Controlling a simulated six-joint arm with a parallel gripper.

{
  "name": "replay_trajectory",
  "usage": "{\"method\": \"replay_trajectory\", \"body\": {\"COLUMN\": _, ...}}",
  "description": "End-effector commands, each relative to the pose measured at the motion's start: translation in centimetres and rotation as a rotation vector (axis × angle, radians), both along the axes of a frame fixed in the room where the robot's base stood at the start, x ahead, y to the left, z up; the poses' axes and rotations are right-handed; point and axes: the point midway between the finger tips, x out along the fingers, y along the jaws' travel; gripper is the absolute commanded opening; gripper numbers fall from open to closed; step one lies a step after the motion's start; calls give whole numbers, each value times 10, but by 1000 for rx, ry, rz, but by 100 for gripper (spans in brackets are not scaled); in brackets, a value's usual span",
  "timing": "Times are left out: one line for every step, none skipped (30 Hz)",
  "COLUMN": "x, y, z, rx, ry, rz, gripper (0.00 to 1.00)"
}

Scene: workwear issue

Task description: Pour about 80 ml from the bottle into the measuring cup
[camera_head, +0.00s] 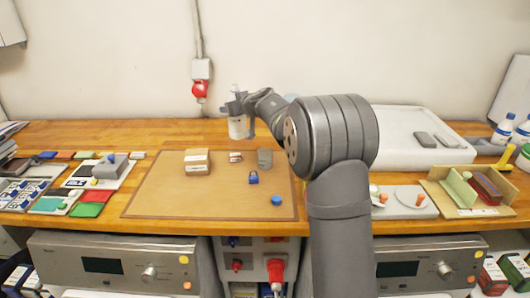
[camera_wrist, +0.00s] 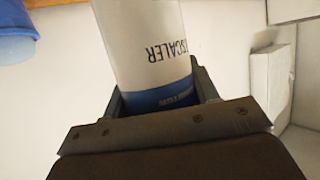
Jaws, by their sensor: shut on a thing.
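My gripper (camera_head: 240,107) is shut on a white bottle (camera_head: 237,128) and holds it raised over the back of the wooden bench. In the wrist view the bottle (camera_wrist: 140,40) sits between the fingers, with dark lettering ending in "SCALER" and a blue band. It looks roughly upright in the head view; its opening is too small to make out. A small grey, cup-like thing (camera_head: 265,158) stands on the brown mat, below and to the right of the bottle. I cannot tell for sure that it is the measuring cup.
On the mat (camera_head: 150,200) are a cardboard box (camera_head: 197,162), a blue padlock-like item (camera_head: 253,177) and a blue cap (camera_head: 276,200). A white tray (camera_head: 395,125) stands at back right, with white-and-blue bottles (camera_head: 502,131) beyond. The mat's left part is clear.

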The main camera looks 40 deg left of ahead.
Motion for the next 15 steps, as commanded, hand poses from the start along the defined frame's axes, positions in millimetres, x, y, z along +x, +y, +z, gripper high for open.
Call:
{"method": "replay_trajectory", "body": {"x": 0, "y": -1, "z": -9, "rx": -4, "ry": 5, "rz": -1, "gripper": 23}}
{"method": "replay_trajectory", "body": {"x": 0, "y": -1, "z": -13, "rx": -4, "ry": 4, "rz": 0, "gripper": 23}}
{"method": "replay_trajectory", "body": {"x": 0, "y": -1, "z": -17, "rx": -3, "ry": 5, "rz": -1, "gripper": 23}}
{"method": "replay_trajectory", "body": {"x": 0, "y": -1, "z": -21, "rx": -4, "ry": 4, "rz": 0, "gripper": 23}}
{"method": "replay_trajectory", "body": {"x": 0, "y": -2, "z": -24, "rx": -4, "ry": 5, "rz": -1, "gripper": 23}}
{"method": "replay_trajectory", "body": {"x": 0, "y": -2, "z": -29, "rx": -5, "ry": 5, "rz": -2, "gripper": 23}}
{"method": "replay_trajectory", "body": {"x": 0, "y": -2, "z": -35, "rx": -5, "ry": 5, "rz": -1, "gripper": 23}}
{"method": "replay_trajectory", "body": {"x": 0, "y": -2, "z": -40, "rx": -4, "ry": 6, "rz": -1, "gripper": 23}}
{"method": "replay_trajectory", "body": {"x": 0, "y": -2, "z": -46, "rx": -4, "ry": 4, "rz": -2, "gripper": 23}}
{"method": "replay_trajectory", "body": {"x": 0, "y": -2, "z": -51, "rx": -4, "ry": 5, "rz": -2, "gripper": 23}}
{"method": "replay_trajectory", "body": {"x": 0, "y": -2, "z": -57, "rx": -5, "ry": 6, "rz": -2, "gripper": 23}}
{"method": "replay_trajectory", "body": {"x": 0, "y": -2, "z": -66, "rx": -6, "ry": 7, "rz": -1, "gripper": 23}}
{"method": "replay_trajectory", "body": {"x": 0, "y": -2, "z": -72, "rx": -6, "ry": 6, "rz": -1, "gripper": 23}}
{"method": "replay_trajectory", "body": {"x": 0, "y": -2, "z": -77, "rx": -5, "ry": 6, "rz": -1, "gripper": 23}}
{"method": "replay_trajectory", "body": {"x": 0, "y": -2, "z": -85, "rx": -5, "ry": 6, "rz": -1, "gripper": 23}}
